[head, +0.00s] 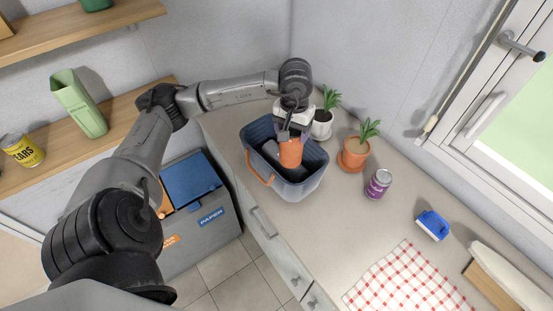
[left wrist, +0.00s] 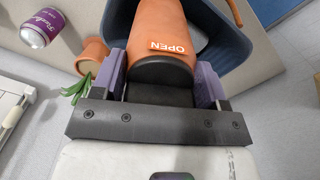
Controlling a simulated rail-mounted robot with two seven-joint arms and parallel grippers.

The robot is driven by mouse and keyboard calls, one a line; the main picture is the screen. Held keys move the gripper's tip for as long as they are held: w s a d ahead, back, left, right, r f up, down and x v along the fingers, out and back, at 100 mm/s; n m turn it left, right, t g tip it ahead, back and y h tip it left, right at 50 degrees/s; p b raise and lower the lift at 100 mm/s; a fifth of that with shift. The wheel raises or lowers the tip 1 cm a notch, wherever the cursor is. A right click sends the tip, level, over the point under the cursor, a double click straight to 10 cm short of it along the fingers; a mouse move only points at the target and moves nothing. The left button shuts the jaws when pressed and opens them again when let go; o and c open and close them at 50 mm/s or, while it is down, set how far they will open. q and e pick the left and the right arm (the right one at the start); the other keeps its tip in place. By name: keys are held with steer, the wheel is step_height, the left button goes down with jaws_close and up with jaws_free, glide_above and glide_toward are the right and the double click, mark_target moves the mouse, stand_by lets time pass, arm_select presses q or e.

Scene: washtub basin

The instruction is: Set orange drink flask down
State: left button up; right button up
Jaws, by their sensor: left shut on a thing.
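The orange drink flask (head: 290,153) is held by my left gripper (head: 291,135) over the blue-grey washtub basin (head: 300,188). In the left wrist view the flask (left wrist: 162,28) has a dark cap end between the purple finger pads, and the word OPEN shows on its orange side. My left gripper (left wrist: 160,85) is shut on that dark end. The basin (left wrist: 232,45) shows behind the flask in the wrist view. Whether the flask touches the basin's floor cannot be told. My right gripper is not in view.
On the counter right of the basin stand a plant in a white pot (head: 321,126), a plant in a terracotta pot (head: 354,155) and a purple can (head: 378,184). A blue-and-white item (head: 433,225) and a checked cloth (head: 408,283) lie further along. The basin has an orange handle (head: 258,170).

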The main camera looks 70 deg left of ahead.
mark_target(290, 154)
arm_select(q)
step_height(290, 154, down, 6)
steer(key=shift+r+p, duration=0.15)
steer(key=shift+p, duration=0.5)
steer(key=shift+f+p, duration=0.55)
steer(key=shift+f, duration=1.55)
steer(key=shift+f, duration=0.1)
steer(key=shift+f+b, duration=0.35)
steer(key=shift+b, duration=0.3)
steer(key=o, duration=1.6)
steer(key=shift+r, duration=0.15)
